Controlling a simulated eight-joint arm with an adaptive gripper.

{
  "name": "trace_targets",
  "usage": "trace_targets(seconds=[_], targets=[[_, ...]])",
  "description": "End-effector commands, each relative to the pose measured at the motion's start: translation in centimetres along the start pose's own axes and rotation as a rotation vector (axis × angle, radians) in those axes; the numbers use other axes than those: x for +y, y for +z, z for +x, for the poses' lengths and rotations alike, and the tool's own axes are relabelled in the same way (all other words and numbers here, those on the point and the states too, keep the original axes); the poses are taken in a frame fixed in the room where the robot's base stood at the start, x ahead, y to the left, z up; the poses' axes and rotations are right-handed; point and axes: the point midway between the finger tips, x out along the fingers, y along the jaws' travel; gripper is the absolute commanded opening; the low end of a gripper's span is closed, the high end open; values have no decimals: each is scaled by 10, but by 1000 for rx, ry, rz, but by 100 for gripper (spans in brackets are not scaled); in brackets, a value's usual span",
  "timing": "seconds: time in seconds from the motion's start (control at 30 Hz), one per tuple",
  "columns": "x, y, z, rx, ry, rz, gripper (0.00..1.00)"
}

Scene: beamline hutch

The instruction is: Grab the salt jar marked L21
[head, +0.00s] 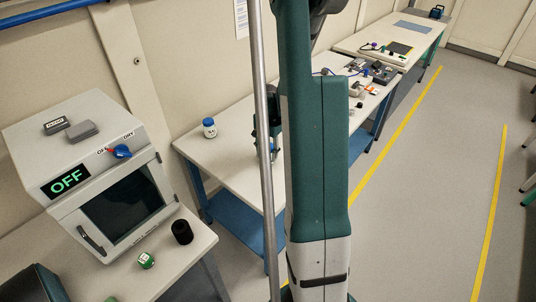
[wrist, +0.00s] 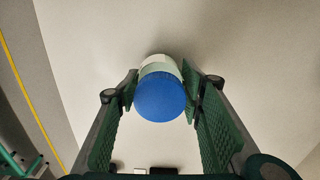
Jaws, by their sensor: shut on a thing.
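My gripper (wrist: 162,78) is shut on a jar with a round blue lid (wrist: 160,96) and a pale body, one finger on each side. No L21 mark can be read on it. In the head view my gripper (head: 274,140) is over the middle white table, partly hidden by my arm and a grey pole; a bit of blue shows at its fingers. Another white jar with a blue lid (head: 209,128) stands upright on the same table, left of my gripper; its label is too small to read.
A grey oven-like box (head: 90,165) with an OFF display stands on the left bench, with a black cylinder (head: 182,232) and a green-and-white round item (head: 146,260) before it. Small equipment (head: 378,72) lies farther along the tables. The table around the standing jar is clear.

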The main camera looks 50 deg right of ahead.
Motion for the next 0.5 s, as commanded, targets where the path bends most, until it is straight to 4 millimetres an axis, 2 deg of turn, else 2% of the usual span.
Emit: trace_targets(seconds=[0.17,0.5], targets=[[0,0,-16,0,0,0,20],[0,0,-60,0,0,0,20]])
